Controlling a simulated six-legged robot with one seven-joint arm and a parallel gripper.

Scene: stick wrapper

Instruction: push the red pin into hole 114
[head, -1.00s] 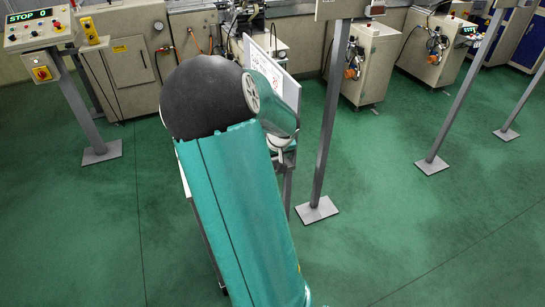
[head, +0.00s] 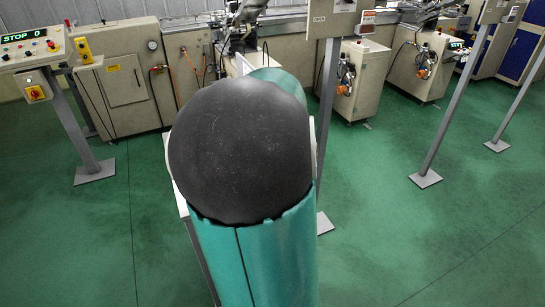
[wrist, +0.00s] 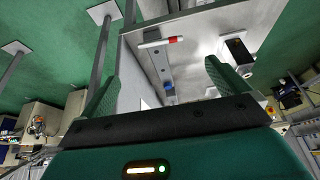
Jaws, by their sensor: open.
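In the wrist view a small red piece (wrist: 173,39), likely the red pin, sits at the right end of a short white bar on a pale grey metal surface (wrist: 205,35). My gripper (wrist: 162,72) is open, its two green fingers spread to either side below the red piece in the picture. I cannot make out hole 114 or any hole number. In the head view my own arm hides the gripper, the pin and most of the white stand behind it.
A black block on a white mount (wrist: 238,52) stands near the right finger. A small blue part (wrist: 168,87) shows between the fingers. In the head view, a control panel (head: 30,47) is at left, grey posts (head: 455,115) at right, and machines at the back. Green floor (head: 400,240) is open at right.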

